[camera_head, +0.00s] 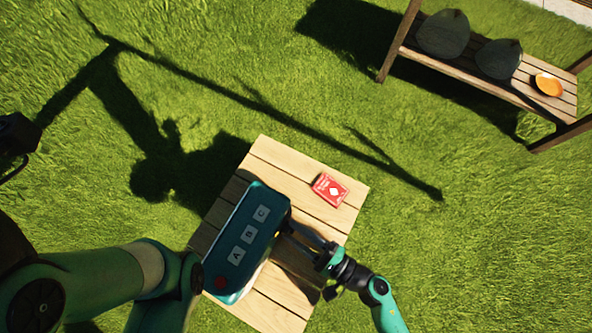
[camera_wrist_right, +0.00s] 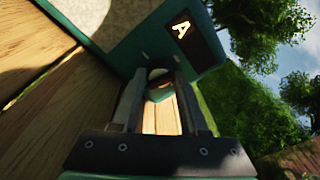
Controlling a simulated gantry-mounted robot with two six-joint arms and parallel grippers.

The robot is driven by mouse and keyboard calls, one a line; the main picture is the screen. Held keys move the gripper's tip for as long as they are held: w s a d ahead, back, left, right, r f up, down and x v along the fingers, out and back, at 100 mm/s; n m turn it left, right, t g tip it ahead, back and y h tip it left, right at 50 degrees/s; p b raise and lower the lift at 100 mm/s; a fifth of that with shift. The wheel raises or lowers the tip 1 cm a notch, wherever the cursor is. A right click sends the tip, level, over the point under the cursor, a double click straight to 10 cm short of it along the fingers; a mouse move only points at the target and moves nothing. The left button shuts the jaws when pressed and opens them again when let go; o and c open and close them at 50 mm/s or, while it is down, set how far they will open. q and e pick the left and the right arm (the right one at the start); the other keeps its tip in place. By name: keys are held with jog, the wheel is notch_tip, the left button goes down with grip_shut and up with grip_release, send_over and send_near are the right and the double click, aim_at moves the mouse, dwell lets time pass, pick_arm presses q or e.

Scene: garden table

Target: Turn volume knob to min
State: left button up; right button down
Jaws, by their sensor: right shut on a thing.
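A teal box-shaped device (camera_head: 243,240) with white labels A, B and C and a red spot near its lower end lies on the wooden table. My right gripper (camera_head: 289,229) is at the device's right side, touching or very near it. In the right wrist view, its two fingers (camera_wrist_right: 160,88) stand on either side of a small rounded teal and pale piece (camera_wrist_right: 158,92), apparently the volume knob, at the device's edge. The knob is hidden in the head view. My left arm comes in from the lower left; its gripper does not show.
A red card box (camera_head: 330,190) lies on the wooden table (camera_head: 275,155), beyond the right gripper. Grass surrounds the table. A wooden bench (camera_head: 468,66) at the upper right holds an orange item (camera_head: 547,85) and dark round shapes.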

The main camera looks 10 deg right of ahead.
dwell(0.4)
jog(key=shift+f, duration=0.1)
jog(key=shift+c, duration=2.2)
grip_release()
jog(key=p+v, duration=0.2)
jog(key=v, duration=0.7)
jog(key=shift+s+d, duration=0.15)
jog(key=shift+d, duration=0.2)
jog(key=shift+p+v, duration=0.3)
jog(key=shift+v, duration=0.65)
jog(key=shift+s+a, duration=0.1)
